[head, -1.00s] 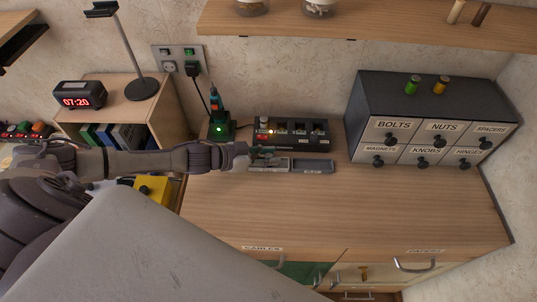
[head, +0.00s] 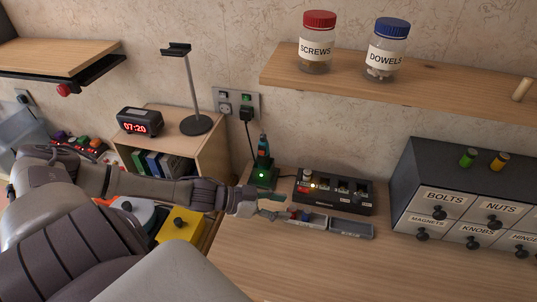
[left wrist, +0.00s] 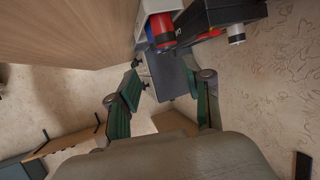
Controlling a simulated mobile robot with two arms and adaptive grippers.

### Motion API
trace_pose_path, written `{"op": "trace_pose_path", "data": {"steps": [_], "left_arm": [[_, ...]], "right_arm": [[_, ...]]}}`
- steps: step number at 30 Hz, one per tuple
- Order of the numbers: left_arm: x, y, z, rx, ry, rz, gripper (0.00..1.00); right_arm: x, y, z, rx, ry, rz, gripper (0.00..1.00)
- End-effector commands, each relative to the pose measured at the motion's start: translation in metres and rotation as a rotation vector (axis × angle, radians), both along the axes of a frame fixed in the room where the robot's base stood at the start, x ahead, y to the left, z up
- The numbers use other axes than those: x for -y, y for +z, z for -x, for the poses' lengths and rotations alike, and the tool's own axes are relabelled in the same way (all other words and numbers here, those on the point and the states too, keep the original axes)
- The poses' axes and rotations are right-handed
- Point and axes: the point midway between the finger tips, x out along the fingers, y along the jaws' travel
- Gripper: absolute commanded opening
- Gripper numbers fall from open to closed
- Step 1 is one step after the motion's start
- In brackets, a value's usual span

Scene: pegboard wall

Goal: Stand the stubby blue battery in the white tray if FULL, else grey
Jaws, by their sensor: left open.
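My left gripper (head: 273,203) is at the near left of the black charger (head: 335,201), by the left end of the pale tray (head: 318,222). Its green fingers are open in the left wrist view (left wrist: 163,78), with nothing visibly between them. The grey tray (head: 352,229) adjoins the pale tray on the right and looks empty. Small blue and red items show at the pale tray's left end, partly behind the gripper. In the left wrist view a red-ended cylinder (left wrist: 163,29) has something blue beside it. I cannot tell which is the stubby blue battery. My right gripper is out of view.
A drawer cabinet (head: 456,190) bears a green and an orange cylinder. A shelf (head: 430,85) with jars overhangs the bench. Bench top (head: 300,265) in front of the trays is clear.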

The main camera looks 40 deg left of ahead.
Motion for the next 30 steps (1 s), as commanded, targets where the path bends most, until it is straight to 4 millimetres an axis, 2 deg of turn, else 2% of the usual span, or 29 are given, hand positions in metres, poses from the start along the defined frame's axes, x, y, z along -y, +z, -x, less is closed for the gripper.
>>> {"op": "trace_pose_path", "data": {"steps": [3, 10, 30], "left_arm": [[-0.009, 0.005, 0.011, -0.005, 0.000, -0.002, 0.50], [-0.019, 0.012, 0.022, -0.002, -0.001, 0.000, 0.50], [-0.021, 0.014, 0.024, 0.002, -0.002, 0.000, 0.50]], "right_arm": [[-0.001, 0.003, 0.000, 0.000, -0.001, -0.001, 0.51], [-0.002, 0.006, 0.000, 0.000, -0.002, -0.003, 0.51], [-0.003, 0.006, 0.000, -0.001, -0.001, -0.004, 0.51]]}}
